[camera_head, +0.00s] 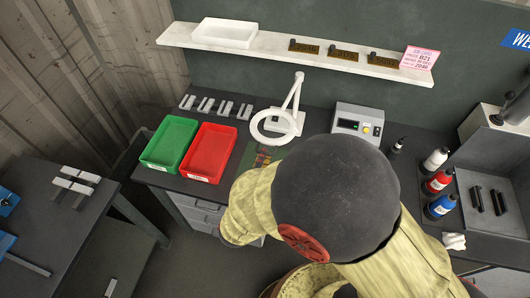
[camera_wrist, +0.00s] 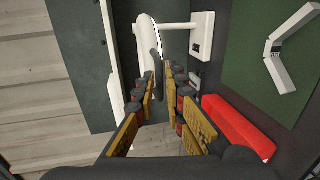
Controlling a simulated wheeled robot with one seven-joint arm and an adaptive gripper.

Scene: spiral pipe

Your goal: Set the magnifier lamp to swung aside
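The white magnifier lamp stands at the back of the bench in the head view. Its round ring head (camera_head: 272,127) hangs over the bench, in front of its jointed arm (camera_head: 294,92) and base (camera_head: 294,122). In the wrist view the lamp head (camera_wrist: 148,45) appears nearly edge-on, just beyond and between my fingertips, with an arm running right to a pale base (camera_wrist: 202,36). My gripper (camera_wrist: 160,78) is open, its padded fingers apart. I cannot tell whether either finger touches the lamp.
A red tray (camera_head: 209,152) and a green tray (camera_head: 171,143) sit left of the lamp. A control box (camera_head: 357,122) stands to its right, with bottles (camera_head: 437,184) farther right. A shelf (camera_head: 300,55) runs above. A pale angled part (camera_wrist: 288,45) shows in the wrist view.

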